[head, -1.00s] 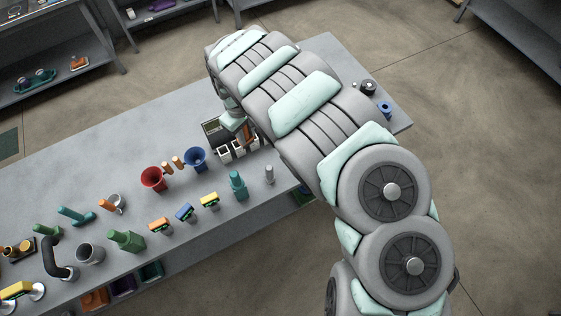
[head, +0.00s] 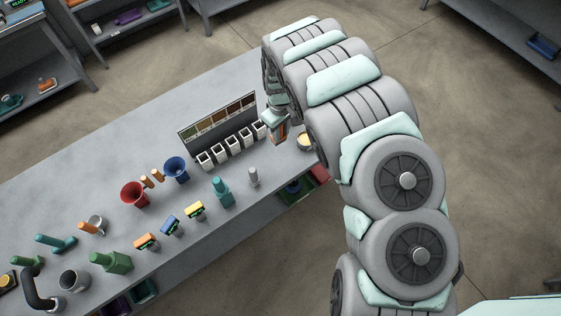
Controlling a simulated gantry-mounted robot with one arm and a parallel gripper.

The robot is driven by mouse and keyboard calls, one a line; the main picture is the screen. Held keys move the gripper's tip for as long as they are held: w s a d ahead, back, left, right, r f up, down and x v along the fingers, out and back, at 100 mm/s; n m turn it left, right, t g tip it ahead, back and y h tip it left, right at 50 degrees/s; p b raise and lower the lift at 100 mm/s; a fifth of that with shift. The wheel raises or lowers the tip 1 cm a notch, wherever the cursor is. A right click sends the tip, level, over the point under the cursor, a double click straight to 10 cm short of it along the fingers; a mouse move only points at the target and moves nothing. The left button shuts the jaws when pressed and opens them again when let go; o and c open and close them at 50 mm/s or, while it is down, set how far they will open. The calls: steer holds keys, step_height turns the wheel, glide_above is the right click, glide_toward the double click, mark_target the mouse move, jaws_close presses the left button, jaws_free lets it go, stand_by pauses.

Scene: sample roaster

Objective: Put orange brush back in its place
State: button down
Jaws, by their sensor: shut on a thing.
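My gripper (head: 277,127) is over the far part of the grey bench, just right of the sample rack. It is shut on a small orange-brown thing (head: 274,138), which I take to be the orange brush. Only a small part of it shows. My arm hides the bench behind and to the right of the gripper. I cannot tell whether the thing touches the bench.
The sample rack (head: 217,118) with several white cups stands left of my gripper. A pale yellow round bowl (head: 305,141) is to the right.

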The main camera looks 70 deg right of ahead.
step_height(320, 180, down, 2)
steer(key=shift+b, duration=0.5)
steer(key=shift+a, duration=0.1)
steer(key=shift+w+f, duration=0.2)
steer(key=shift+f, duration=0.25)
steer(key=shift+s+f, duration=0.2)
steer(key=shift+f, duration=7.4)
steer(key=shift+f, duration=0.1)
steer(key=shift+f, duration=0.15)
steer(key=c, duration=1.1)
jaws_free()
